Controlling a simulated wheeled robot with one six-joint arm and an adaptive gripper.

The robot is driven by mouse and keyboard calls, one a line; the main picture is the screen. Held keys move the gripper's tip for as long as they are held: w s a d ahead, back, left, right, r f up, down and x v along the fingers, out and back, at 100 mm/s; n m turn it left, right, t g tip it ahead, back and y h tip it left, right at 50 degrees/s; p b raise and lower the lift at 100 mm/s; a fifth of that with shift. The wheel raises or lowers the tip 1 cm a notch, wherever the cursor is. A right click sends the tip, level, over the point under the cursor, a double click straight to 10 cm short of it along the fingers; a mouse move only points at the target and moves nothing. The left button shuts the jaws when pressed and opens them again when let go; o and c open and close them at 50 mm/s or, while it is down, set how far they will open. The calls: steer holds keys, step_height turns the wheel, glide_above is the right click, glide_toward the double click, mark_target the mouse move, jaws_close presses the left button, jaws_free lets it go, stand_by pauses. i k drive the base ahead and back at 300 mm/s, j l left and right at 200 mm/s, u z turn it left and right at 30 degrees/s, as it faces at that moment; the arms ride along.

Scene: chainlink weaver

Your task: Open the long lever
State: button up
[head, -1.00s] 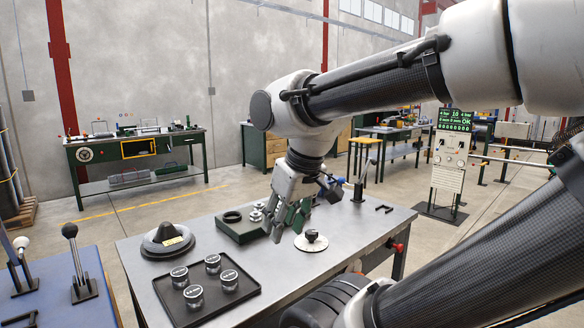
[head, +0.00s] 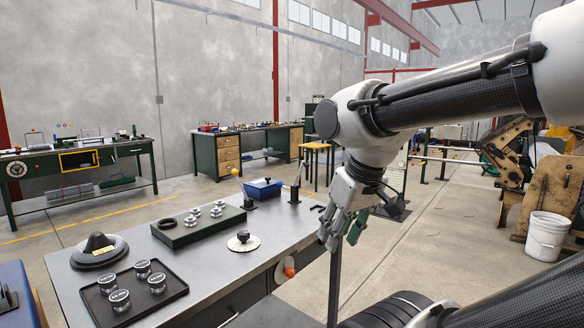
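Two upright levers stand at the far end of the grey metal table (head: 215,262). One is a taller pale lever (head: 298,178) on a small dark base near the far right corner. The other is a shorter lever with a yellow knob (head: 235,172), beside a blue box. I cannot tell for sure which is the long lever; the pale one looks longer. My gripper (head: 341,238) hangs fingers down just past the table's right edge, to the right of and nearer than both levers. Its fingers look apart and empty, touching nothing.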

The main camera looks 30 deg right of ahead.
mark_target(235, 173)
steer(key=l+z, duration=0.15)
steer(key=z, duration=2.1)
steer(key=i, duration=0.8)
steer(key=i+z, duration=0.1)
steer(key=i, duration=0.75)
steer(key=i+u, duration=0.15)
steer(key=i, duration=0.65)
steer(key=i+l+u, duration=0.1)
steer(key=i, duration=0.75)
steer(key=i+j+u, duration=0.1)
steer(key=i+u, duration=0.2)
steer(key=u, duration=0.15)
steer(key=i+u, duration=0.4)
steer(key=i+l+u, duration=0.15)
steer(key=u, duration=0.3)
steer(key=i+j+u, duration=0.15)
steer(key=i+u, duration=0.55)
steer(key=u, duration=0.15)
steer(key=i+u, duration=0.55)
steer(key=i, duration=1.35)
steer(key=i+u, duration=0.25)
steer(key=u, duration=0.15)
steer(key=i+l+u, duration=0.15)
steer(key=u, duration=0.2)
steer(key=i+l+u, duration=0.25)
steer(key=u, duration=0.15)
steer(key=i+u, duration=0.1)
steer(key=u, duration=1.75)
